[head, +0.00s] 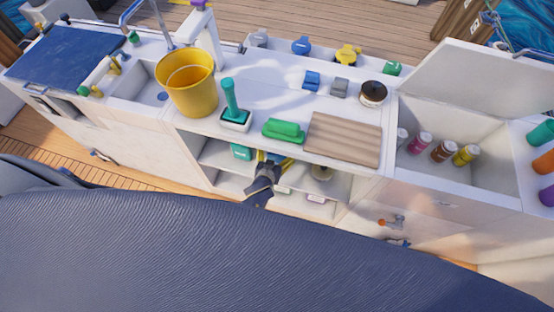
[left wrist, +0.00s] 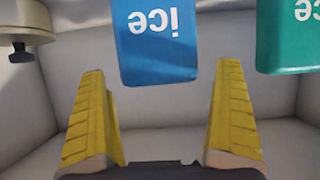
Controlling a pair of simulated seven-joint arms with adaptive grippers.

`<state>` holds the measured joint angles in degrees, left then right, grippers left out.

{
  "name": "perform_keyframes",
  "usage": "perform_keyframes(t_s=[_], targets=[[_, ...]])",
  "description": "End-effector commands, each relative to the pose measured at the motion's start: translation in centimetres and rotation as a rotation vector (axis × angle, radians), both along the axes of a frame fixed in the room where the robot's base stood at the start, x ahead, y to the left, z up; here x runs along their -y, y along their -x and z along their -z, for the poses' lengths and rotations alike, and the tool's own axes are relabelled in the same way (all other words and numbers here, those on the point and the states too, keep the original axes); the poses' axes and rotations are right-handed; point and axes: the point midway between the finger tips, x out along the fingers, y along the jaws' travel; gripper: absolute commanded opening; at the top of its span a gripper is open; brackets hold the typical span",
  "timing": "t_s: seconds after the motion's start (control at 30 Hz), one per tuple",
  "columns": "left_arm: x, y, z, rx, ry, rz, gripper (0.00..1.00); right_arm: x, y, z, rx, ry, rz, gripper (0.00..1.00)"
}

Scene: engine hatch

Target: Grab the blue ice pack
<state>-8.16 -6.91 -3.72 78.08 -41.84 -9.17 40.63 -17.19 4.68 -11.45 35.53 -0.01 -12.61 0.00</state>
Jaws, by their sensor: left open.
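The blue ice pack (left wrist: 157,45) is a blue block with "ice" on it, upside down in the left wrist view. My left gripper (left wrist: 162,72) is open, with one yellow finger on each side of the pack's near end in the picture. Gaps show on both sides, so the fingers do not close on it. In the head view my left gripper (head: 268,162) reaches into the open shelf under the counter and mostly hides the pack. My right gripper is not in view.
A green ice pack (left wrist: 290,38) stands beside the blue one, and also shows on the shelf (head: 240,152). A round metal-and-black object (left wrist: 24,30) is on the other side. The counter above holds a yellow bucket (head: 190,88) and a striped board (head: 343,140).

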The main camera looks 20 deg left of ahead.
Motion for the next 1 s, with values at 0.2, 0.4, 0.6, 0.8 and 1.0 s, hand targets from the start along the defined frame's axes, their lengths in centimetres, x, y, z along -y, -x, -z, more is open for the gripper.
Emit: perform_keyframes(t_s=[0.2,0.4,0.6,0.8,1.0], targets=[[0.02,0.01,-0.03,0.0,0.0,0.0,0.84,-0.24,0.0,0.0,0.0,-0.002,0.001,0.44],[0.03,0.02,-0.03,0.0,0.0,0.0,0.6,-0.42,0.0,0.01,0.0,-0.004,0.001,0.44],[0.03,0.0,-0.05,0.001,0.0,0.0,0.37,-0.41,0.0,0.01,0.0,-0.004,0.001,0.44],[0.05,-0.08,-0.16,0.003,0.001,0.0,0.26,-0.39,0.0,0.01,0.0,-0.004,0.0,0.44],[0.03,-0.1,-0.39,0.005,0.0,0.001,0.26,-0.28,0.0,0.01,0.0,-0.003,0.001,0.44]])
